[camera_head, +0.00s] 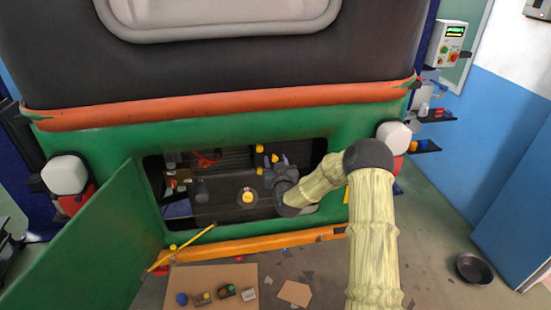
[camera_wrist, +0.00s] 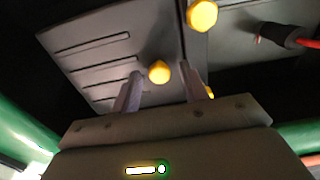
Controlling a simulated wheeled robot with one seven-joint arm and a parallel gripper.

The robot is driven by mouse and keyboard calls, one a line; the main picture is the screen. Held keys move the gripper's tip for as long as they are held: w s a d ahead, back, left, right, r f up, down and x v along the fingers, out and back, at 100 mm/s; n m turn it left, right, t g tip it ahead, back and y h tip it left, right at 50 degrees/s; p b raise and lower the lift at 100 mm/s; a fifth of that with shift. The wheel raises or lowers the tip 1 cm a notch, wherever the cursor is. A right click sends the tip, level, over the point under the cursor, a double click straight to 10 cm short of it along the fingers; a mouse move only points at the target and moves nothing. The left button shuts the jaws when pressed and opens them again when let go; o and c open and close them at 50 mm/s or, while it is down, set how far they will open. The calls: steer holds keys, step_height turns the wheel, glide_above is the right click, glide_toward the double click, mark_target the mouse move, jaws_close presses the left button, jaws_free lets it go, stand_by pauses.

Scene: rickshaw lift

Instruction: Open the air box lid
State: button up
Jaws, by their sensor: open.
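The air box appears to be the dark grey ribbed box (camera_wrist: 92,50) in the wrist view, inside the rickshaw's rear compartment. A yellow knob (camera_wrist: 159,71) sits at its edge, and a second yellow knob (camera_wrist: 202,14) is higher and to the right. My gripper (camera_wrist: 161,70) is open, with its two fingers apart and the lower yellow knob seen between the tips. I cannot tell whether they touch it. In the head view my gripper (camera_head: 272,168) reaches into the compartment, near the yellow knobs, and hides part of the box. The lid looks closed.
The compartment is framed by the green body (camera_head: 100,145), with a green door (camera_head: 100,245) swung open at left. A yellow-capped part (camera_head: 247,197) stands low inside. A red cable (camera_wrist: 300,40) lies right of the box. Small parts lie on a cardboard sheet (camera_head: 205,275) below.

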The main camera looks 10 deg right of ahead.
steer(key=shift+w, duration=0.15)
steer(key=shift+c, duration=0.2)
jaws_close()
